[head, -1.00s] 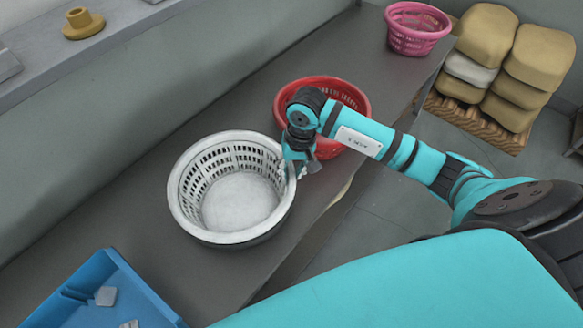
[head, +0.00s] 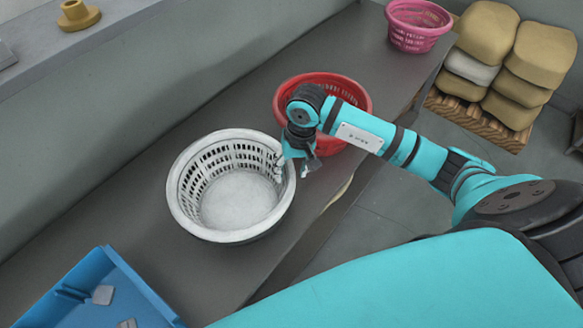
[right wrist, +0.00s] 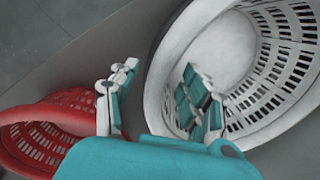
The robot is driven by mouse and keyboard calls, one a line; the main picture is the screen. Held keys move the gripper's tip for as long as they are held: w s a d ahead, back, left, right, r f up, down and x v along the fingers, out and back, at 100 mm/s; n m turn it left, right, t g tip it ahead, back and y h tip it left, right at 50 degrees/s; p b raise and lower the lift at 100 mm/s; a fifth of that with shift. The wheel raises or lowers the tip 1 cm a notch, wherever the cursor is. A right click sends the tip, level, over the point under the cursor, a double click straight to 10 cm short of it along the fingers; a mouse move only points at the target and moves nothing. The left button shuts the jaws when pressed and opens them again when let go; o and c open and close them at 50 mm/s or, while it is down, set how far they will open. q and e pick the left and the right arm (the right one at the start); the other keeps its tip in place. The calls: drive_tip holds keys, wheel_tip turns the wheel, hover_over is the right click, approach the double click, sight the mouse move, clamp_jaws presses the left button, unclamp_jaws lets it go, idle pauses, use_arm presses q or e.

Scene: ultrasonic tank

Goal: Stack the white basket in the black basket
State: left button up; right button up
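The white basket (head: 238,202) sits upright on the grey bench, and it also shows in the right wrist view (right wrist: 218,48). A thin dark band (head: 236,241) shows under its front rim. It looks like the black basket around its lower part, but most of it is hidden. My right gripper (head: 296,168) is at the right side of the white rim. In the right wrist view the fingers (right wrist: 155,92) are spread, one inside the basket and one outside, with the rim between them and visible gaps. My left gripper is not in view.
A red basket (head: 348,90) stands close behind my right gripper. A pink basket (head: 420,28) is at the bench's far end. A blue tray (head: 150,300) with small pieces is at the lower left. Sacks on a pallet (head: 487,38) stand beyond the bench.

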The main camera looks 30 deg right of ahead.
drive_tip(key=shift+r+p, duration=0.85)
drive_tip(key=shift+p, duration=0.25)
drive_tip(key=shift+w+d+r+b, duration=0.1)
drive_tip(key=shift+d+r+b, duration=0.1)
drive_tip(key=shift+r+b, duration=0.55)
wheel_tip(320, 180, up, 10)
drive_tip(key=d+b, duration=0.1)
drive_tip(key=b, duration=0.2)
drive_tip(key=shift+s+f, duration=0.15)
drive_tip(key=shift+s, duration=0.25)
